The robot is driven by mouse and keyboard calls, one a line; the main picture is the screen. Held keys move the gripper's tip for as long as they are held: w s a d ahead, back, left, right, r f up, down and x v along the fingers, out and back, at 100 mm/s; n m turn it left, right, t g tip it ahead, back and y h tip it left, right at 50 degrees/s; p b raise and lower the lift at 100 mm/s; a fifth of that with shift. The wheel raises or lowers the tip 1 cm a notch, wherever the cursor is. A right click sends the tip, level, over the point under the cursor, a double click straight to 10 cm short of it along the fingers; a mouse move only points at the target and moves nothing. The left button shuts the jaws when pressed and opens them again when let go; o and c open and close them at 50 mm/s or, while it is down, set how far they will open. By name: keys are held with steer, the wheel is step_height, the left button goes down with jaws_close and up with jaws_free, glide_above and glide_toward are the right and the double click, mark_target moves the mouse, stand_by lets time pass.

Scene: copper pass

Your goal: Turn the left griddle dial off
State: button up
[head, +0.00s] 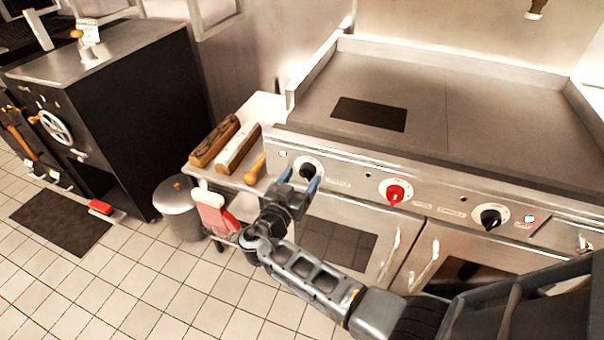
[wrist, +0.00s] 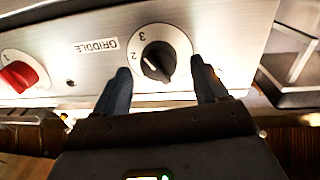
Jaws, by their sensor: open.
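The left griddle dial (head: 307,171) is a black knob on a white disc at the left end of the steel front panel. In the wrist view the same dial (wrist: 158,62) shows upside down, with the numbers 2 and 3 on its disc and the word GRIDDLE beside it. Its knob sits at a slant; I cannot tell its exact setting. My gripper (head: 299,181) is open in front of the dial, its blue fingertips at either side of the knob. In the wrist view the gripper (wrist: 160,72) has the knob between and slightly beyond its fingertips; contact is not clear.
A red dial (head: 396,192) and another black dial (head: 490,217) sit further right on the panel. Oven door handles (head: 424,265) stick out below. A small side table (head: 263,107) with wooden blocks stands left of the griddle. A bin (head: 178,207) stands on the floor.

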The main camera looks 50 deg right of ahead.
steer(key=shift+w+d, duration=0.15)
steer(key=shift+d, duration=0.5)
steer(key=c, duration=1)
